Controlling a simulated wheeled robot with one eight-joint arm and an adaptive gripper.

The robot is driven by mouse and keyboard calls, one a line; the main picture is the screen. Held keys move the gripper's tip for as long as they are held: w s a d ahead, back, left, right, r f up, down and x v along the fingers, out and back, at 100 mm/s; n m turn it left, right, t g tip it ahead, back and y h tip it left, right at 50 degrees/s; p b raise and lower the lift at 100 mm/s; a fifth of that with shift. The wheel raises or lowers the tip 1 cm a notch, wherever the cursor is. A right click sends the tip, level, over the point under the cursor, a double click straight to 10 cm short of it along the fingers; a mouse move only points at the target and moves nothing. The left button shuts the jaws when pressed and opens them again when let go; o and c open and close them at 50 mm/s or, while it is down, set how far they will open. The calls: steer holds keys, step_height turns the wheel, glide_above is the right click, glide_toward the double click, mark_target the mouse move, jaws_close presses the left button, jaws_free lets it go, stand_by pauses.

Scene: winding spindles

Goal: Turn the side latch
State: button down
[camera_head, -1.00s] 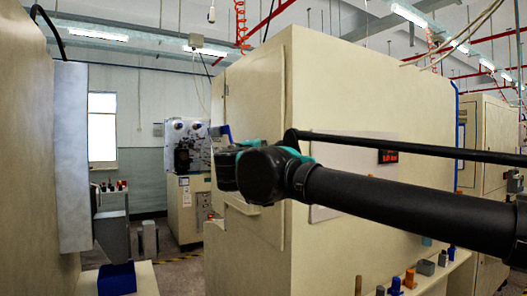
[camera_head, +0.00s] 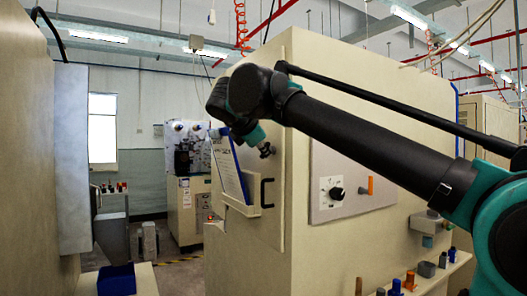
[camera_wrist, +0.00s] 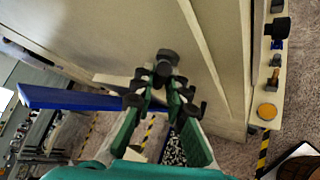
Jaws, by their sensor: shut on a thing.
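My gripper (camera_head: 262,147) is at the near corner of the cream machine cabinet (camera_head: 245,240), with its fingers pointing down and right. In the wrist view its dark jaws (camera_wrist: 160,85) are closed around a small black knob-like part (camera_wrist: 165,60) by the cream panel; its shape is partly hidden by the fingers. I cannot tell surely whether this part is the side latch. A black C-shaped handle (camera_head: 266,192) shows just below the gripper. On the cabinet's right face, an upright orange lever (camera_head: 370,186) and a black dial (camera_head: 337,193) stand clear of my gripper.
A blue-edged document holder (camera_head: 236,178) hangs on the cabinet close to the gripper; its blue edge (camera_wrist: 70,99) also shows in the wrist view. Small coloured parts (camera_head: 409,279) stand on a low ledge at right. Another machine wall (camera_head: 70,170) stands at left, with an aisle between.

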steer(key=n+g, duration=0.1)
steer(key=n+g+h, duration=0.1)
steer(key=g, duration=0.1)
steer(key=shift+w+a+r, duration=0.1)
steer(key=shift+w+r, duration=0.05)
steer(key=shift+w+n+g+h, duration=0.1)
steer(key=shift+n+g+h, duration=0.7)
steer(key=shift+g, duration=0.7)
steer(key=c, duration=1.5)
jaws_free()
steer(key=shift+c, duration=0.2)
steer(key=shift+a+r, duration=0.1)
